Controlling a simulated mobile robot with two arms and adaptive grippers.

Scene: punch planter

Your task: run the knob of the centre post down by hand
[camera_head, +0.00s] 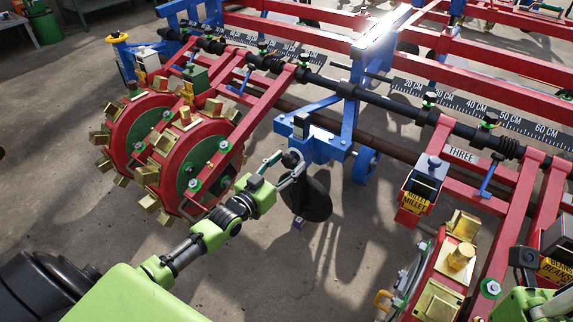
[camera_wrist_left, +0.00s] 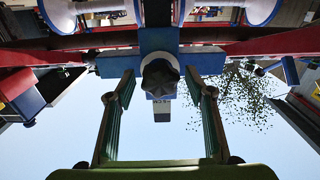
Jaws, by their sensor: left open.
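The knob is dark and lobed; in the left wrist view the knob (camera_wrist_left: 160,78) sits between my finger tips, with a visible gap on each side. In the head view the knob (camera_head: 291,159) is partly hidden by the fingers. It is at the blue centre post (camera_head: 347,112), low on the blue bracket (camera_head: 318,148) in front of it. My left gripper (camera_head: 289,167) is open around the knob; its two fingers (camera_wrist_left: 167,88) show spread in the wrist view. Part of my right arm (camera_head: 518,300) shows at the lower right; its fingers cannot be made out.
Red punch wheels (camera_head: 190,165) with brass cups stand close left of my left arm. A dark round disc (camera_head: 307,198) is just below the gripper. A seed box (camera_head: 420,190) and another wheel unit stand to the right. Bare floor (camera_head: 270,265) lies between.

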